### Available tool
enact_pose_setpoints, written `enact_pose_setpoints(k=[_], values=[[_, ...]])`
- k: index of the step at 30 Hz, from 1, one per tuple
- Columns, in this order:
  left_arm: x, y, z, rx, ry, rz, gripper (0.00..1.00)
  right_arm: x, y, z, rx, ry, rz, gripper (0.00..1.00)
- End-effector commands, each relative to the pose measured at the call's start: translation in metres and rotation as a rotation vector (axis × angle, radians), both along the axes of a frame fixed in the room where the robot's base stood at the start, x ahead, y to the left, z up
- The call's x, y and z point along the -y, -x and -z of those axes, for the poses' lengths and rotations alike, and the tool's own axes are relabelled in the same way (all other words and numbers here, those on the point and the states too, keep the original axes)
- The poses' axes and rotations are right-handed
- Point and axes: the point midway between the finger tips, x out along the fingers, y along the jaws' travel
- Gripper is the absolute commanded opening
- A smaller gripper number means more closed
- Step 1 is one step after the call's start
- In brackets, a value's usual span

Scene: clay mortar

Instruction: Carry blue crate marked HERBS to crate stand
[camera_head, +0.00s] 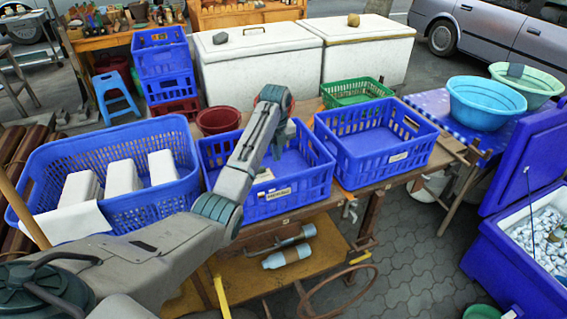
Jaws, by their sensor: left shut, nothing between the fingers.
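A blue slotted crate (310,178) stands on a wooden bench, with a small white label on its front wall; the lettering looks like HERBS but is too small to be sure. It looks empty. My left arm reaches across this crate from the lower left and hides part of its left side. My left gripper (277,150) points down over the crate's interior, shut and empty; I cannot tell how far above the floor it is. A second blue crate (425,135) with a pale label stands to the right. I cannot pick out a crate stand for certain. My right gripper is out of view.
A blue basket (100,150) with white blocks stands left. Behind are a red bowl (218,120), a green crate (355,90) and white chests (255,65). Stacked blue crates (163,60) stand back left. A blue table with basins (485,100) and an open cooler (520,260) are right.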

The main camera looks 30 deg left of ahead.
Motion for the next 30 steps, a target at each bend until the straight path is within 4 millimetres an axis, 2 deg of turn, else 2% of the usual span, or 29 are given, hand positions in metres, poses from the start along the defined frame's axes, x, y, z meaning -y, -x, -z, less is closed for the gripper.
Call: enact_pose_setpoints(k=[15, 17, 21, 30], values=[[0.001, 0.003, 0.093, -0.004, 0.002, -0.001, 0.0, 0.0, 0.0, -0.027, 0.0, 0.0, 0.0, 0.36], [0.01, 0.009, 0.087, 0.0, 0.001, 0.001, 0.0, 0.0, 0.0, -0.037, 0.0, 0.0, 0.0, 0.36], [0.021, 0.02, 0.088, 0.0, 0.0, 0.0, 0.0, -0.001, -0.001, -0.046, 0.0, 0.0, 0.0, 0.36], [0.031, 0.028, 0.091, -0.001, -0.001, -0.001, 0.0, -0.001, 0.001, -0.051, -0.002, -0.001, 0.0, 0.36]])
